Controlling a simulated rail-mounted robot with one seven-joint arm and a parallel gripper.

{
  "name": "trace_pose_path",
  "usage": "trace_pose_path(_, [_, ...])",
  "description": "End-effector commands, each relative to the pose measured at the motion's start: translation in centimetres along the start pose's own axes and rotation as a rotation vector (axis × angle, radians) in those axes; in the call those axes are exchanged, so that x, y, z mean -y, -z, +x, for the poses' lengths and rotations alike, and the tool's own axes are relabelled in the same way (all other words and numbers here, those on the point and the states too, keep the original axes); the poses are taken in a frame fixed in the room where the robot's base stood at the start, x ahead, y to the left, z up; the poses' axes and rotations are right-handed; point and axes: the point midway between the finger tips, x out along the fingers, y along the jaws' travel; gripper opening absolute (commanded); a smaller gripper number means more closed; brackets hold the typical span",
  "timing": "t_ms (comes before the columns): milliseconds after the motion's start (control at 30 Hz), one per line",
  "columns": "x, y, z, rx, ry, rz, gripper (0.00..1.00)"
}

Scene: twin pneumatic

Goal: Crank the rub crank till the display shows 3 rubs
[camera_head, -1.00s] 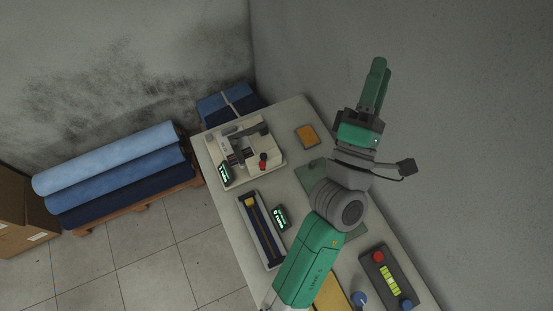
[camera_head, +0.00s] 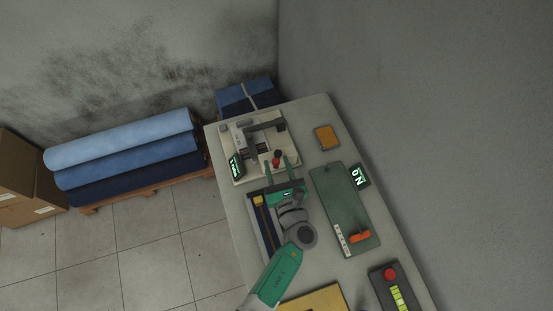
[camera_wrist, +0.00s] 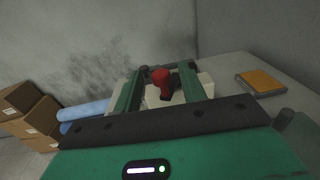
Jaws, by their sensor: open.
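The cream rub machine (camera_head: 240,137) stands at the far end of the table. Its crank has a red knob (camera_head: 277,155) at the machine's near right corner. The knob also shows in the wrist view (camera_wrist: 161,77), on a dark arm. A small display (camera_head: 236,166) with green characters is at the machine's left front; I cannot read it. My gripper (camera_head: 281,162) is open, its two green fingers pointing at the machine. In the wrist view, the knob appears between the fingers; I cannot tell how close they are in depth.
A dark tray with a yellow slider (camera_head: 258,200) lies left of my arm. A green board (camera_head: 345,215) with an orange handle and a small display (camera_head: 359,176) lie to the right. A yellow pad (camera_head: 326,137) is at the back right. A red-button panel (camera_head: 389,274) is nearer.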

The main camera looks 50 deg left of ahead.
Motion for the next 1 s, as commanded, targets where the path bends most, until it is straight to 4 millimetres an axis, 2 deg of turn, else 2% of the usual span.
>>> trace_pose_path(167, [0.0, 0.0, 1.9, 0.0, -0.002, 0.001, 0.41])
trace_pose_path(433, [0.1, 0.0, 2.1, 0.001, 0.001, 0.001, 0.41])
trace_pose_path(467, [0.1, 0.0, 2.1, 0.001, 0.001, 0.001, 0.37])
trace_pose_path(633, [0.1, 0.0, 2.1, 0.001, 0.001, 0.001, 0.04])
trace_pose_path(667, [0.1, 0.0, 2.1, 0.001, 0.001, 0.001, 0.0])
trace_pose_path(1000, [-0.3, 0.2, 2.2, 0.002, 0.055, 0.002, 0.0])
